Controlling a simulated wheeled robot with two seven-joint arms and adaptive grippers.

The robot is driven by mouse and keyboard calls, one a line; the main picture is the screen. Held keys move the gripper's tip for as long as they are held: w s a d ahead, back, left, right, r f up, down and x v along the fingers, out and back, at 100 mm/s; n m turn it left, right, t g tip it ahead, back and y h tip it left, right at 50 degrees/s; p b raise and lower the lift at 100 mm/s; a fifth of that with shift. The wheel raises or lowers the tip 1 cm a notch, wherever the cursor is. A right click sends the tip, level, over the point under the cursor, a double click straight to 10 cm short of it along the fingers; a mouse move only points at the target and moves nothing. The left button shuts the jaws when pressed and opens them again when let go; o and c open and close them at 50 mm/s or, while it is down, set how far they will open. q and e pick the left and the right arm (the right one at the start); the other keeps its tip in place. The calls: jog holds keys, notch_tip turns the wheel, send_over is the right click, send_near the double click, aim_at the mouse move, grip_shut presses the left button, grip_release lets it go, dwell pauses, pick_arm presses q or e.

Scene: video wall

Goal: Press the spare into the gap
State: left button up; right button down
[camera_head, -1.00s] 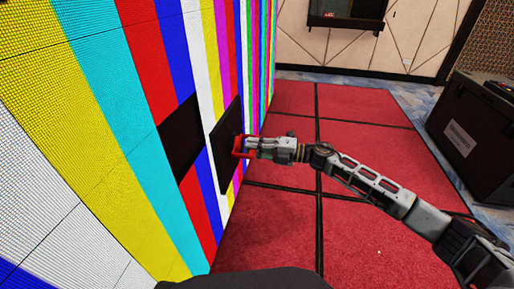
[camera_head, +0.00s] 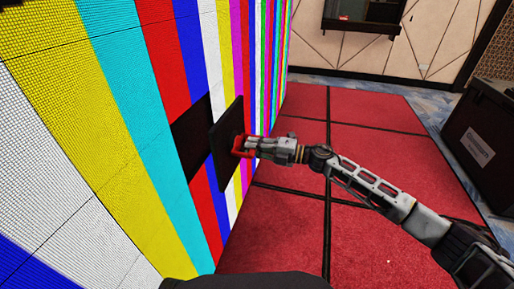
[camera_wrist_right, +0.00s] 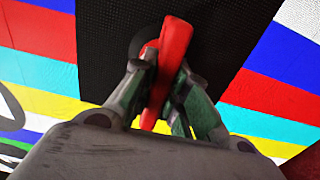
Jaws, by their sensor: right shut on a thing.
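The spare (camera_head: 228,145) is a flat black panel with a red handle (camera_head: 240,146) on its near face. My right gripper (camera_head: 250,147) is shut on the red handle and holds the spare upright in front of the video wall. The gap (camera_head: 188,138) is a dark square in the colour bars, just left of the spare and partly hidden by it. The spare looks apart from the gap, offset to its right. In the right wrist view the fingers (camera_wrist_right: 158,95) close around the red handle (camera_wrist_right: 165,70), with the black spare (camera_wrist_right: 105,50) behind. My left gripper is not in view.
The video wall (camera_head: 90,140) of bright vertical colour bars fills the left side. A red tiled floor (camera_head: 350,140) lies open to its right. A black case (camera_head: 480,140) stands at the right. A dark framed window (camera_head: 365,15) is on the far wall.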

aim_at(239, 143)
jog(key=shift+w+a+r, duration=0.15)
jog(key=shift+w+a, duration=0.1)
jog(key=shift+a, duration=0.45)
jog(key=shift+w+a, duration=0.1)
jog(key=shift+a, duration=0.3)
dwell(0.6)
jog(key=shift+x, duration=2.75)
jog(key=shift+p+x, duration=0.3)
jog(key=shift+x, duration=1.3)
dwell(2.0)
